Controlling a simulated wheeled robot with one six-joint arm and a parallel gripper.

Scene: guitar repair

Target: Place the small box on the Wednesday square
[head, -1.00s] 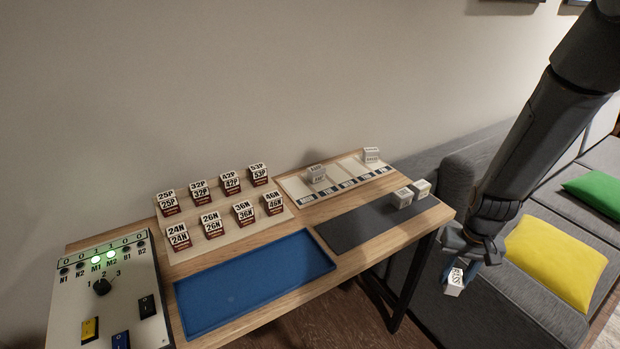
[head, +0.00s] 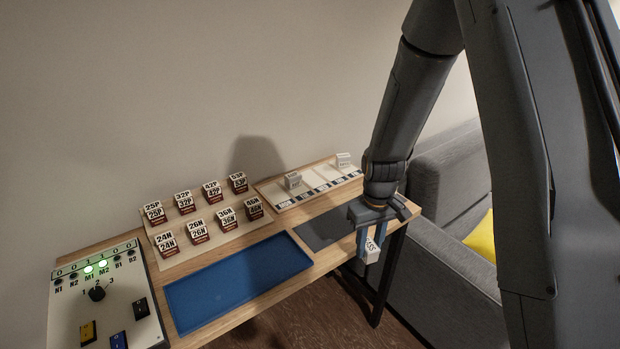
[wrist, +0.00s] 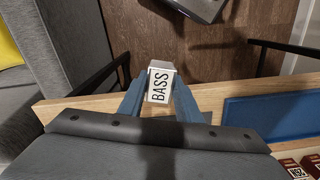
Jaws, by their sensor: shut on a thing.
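My gripper (head: 370,241) is shut on a small white box (head: 371,253) and holds it at the table's front edge. In the wrist view the box (wrist: 160,84) shows the word BASS between the blue fingers. The day board (head: 268,191) is a pale strip with labelled squares at the back right of the table. Its labels are too small to read, so I cannot tell which square is Wednesday. My arm hides the right part of the dark mat (head: 318,229).
A blue tray (head: 235,282) lies at the table's front. Several labelled small boxes stand on a board (head: 209,228) behind it. A switch panel (head: 66,311) is at the left. A grey sofa (head: 438,200) stands right of the table.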

